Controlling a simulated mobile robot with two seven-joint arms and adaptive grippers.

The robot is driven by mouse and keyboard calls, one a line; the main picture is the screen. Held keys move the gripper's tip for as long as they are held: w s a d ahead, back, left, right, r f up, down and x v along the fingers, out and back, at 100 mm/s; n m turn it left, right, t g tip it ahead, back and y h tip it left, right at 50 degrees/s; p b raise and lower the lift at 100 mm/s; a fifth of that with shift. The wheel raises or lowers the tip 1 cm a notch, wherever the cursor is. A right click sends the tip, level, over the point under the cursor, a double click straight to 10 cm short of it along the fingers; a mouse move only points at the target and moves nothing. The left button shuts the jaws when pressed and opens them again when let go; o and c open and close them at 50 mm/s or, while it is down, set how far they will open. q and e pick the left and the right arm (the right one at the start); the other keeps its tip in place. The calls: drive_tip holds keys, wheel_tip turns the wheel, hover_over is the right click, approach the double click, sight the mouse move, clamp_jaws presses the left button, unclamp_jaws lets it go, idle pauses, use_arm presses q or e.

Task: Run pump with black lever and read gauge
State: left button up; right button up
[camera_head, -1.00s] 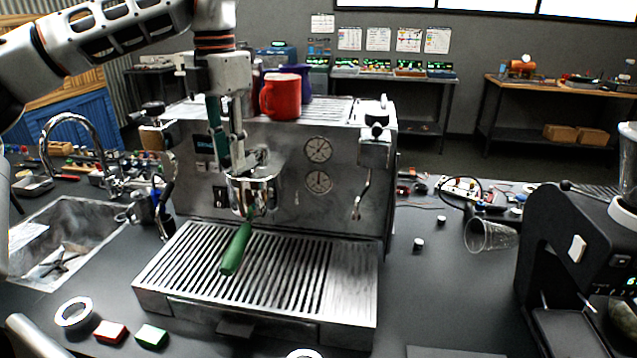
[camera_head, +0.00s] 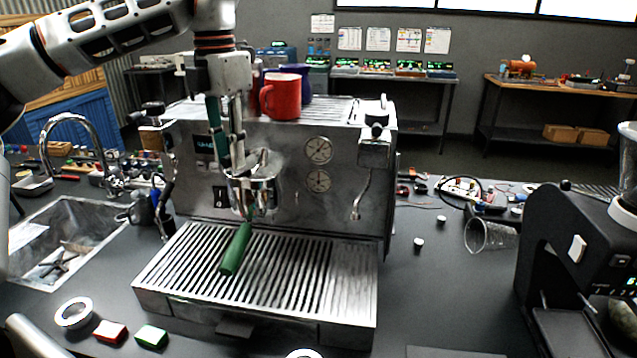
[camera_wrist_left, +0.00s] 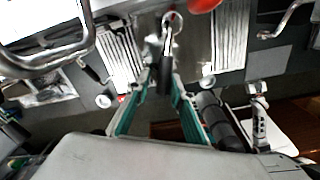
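The espresso machine (camera_head: 285,210) stands on the dark counter, with two round gauges, an upper one (camera_head: 318,150) and a lower one (camera_head: 318,181), on its front. Their needles are too small to read surely. A portafilter with a green handle (camera_head: 237,248) sits in the group head (camera_head: 252,188). My left gripper (camera_head: 232,168) points down just at the group head. In the left wrist view its teal fingers (camera_wrist_left: 155,98) are apart, with a black lever (camera_wrist_left: 165,75) between their tips; contact is not clear. In the head view the lever is hidden by the fingers. My right gripper is not in view.
A red mug (camera_head: 281,97) stands on the machine's top, close right of my left gripper. A steam wand (camera_head: 358,200) hangs at the machine's right. A sink (camera_head: 95,215) lies left, a black grinder (camera_head: 560,240) right. Small red and green blocks lie front left.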

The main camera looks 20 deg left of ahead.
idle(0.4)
use_arm(q)
drive_tip(key=shift+d+n, duration=0.8)
drive_tip(key=shift+n, duration=0.4)
drive_tip(key=shift+d+n, duration=0.8)
drive_tip(key=shift+n, duration=0.4)
drive_tip(key=shift+w+d+n, duration=0.3)
drive_tip(key=shift+d+n, duration=0.4)
drive_tip(key=shift+n, duration=0.4)
drive_tip(key=shift+w+d+n, duration=0.3)
drive_tip(key=shift+d+n, duration=0.4)
drive_tip(key=shift+n, duration=0.4)
drive_tip(key=o, duration=0.4)
wheel_tip(320, 180, up, 7)
